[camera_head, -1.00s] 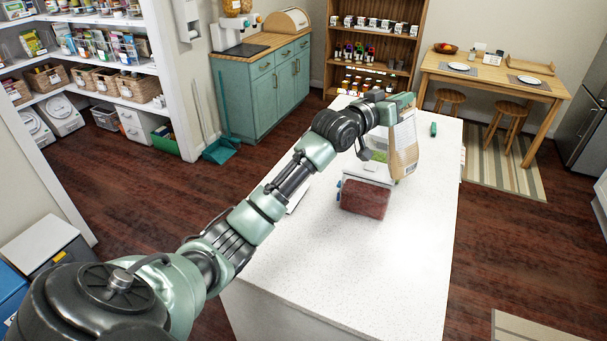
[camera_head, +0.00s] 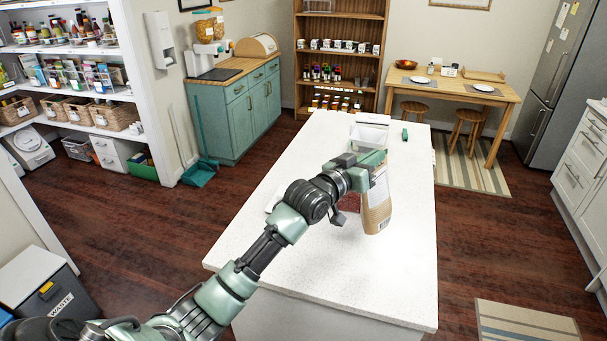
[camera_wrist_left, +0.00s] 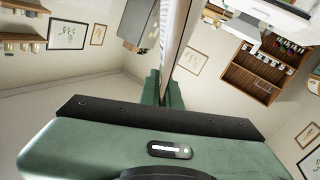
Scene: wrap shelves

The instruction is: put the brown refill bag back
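The brown refill bag (camera_head: 378,208) hangs upright from my left gripper (camera_head: 371,160), which grips it near its top. It is above the white counter, with its lower end apparently clear of the surface. In the left wrist view the bag (camera_wrist_left: 177,40) shows as a narrow edge between the green fingers. My right gripper is in neither view.
The white counter (camera_head: 310,170) is mostly bare. A clear-white container (camera_head: 368,136) and a small green item (camera_head: 405,134) stand at its far end. A reddish block (camera_head: 351,202) is partly hidden behind my arm. Pantry shelves (camera_head: 75,98) stand left; a wooden shelf unit (camera_head: 338,30) stands at the back.

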